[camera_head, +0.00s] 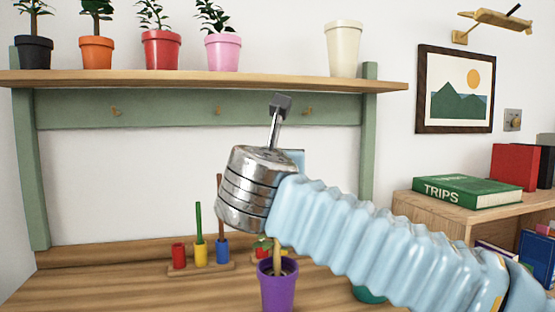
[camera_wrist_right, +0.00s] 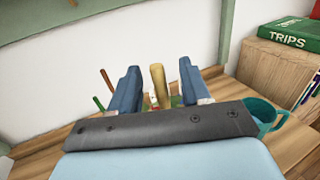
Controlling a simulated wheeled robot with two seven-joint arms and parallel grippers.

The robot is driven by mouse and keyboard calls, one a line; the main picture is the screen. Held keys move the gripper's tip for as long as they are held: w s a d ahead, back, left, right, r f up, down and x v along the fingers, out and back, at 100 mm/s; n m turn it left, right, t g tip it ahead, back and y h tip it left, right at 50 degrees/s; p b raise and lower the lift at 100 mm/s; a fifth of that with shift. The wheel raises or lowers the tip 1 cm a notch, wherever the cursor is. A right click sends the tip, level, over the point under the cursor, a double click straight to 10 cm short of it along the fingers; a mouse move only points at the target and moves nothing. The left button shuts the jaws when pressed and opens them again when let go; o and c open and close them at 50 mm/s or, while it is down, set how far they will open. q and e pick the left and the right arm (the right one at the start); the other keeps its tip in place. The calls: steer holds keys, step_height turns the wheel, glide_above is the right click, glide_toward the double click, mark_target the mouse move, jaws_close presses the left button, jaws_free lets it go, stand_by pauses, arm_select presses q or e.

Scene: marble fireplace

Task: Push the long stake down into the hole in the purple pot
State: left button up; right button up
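The purple pot (camera_head: 278,291) stands on the wooden table in the head view, with dark soil inside. The tan stake (camera_head: 277,257) rises from the pot, and its upper part is hidden behind my right wrist. In the right wrist view the stake (camera_wrist_right: 158,88) stands between the two blue fingers of my right gripper (camera_wrist_right: 160,72), with a gap on each side. My right gripper is open. In the head view my right wrist hides most of it. The pot is hidden in the right wrist view. My left gripper is not in view.
A rack with red (camera_head: 179,255), yellow (camera_head: 201,254) and blue (camera_head: 222,251) cups holding sticks stands left of the pot. A teal cup (camera_wrist_right: 265,113) is at right. A shelf (camera_head: 200,78) with potted plants hangs above. A side cabinet (camera_head: 420,203) holds books.

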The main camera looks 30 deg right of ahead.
steer(key=v, duration=1.4)
stand_by(0.4)
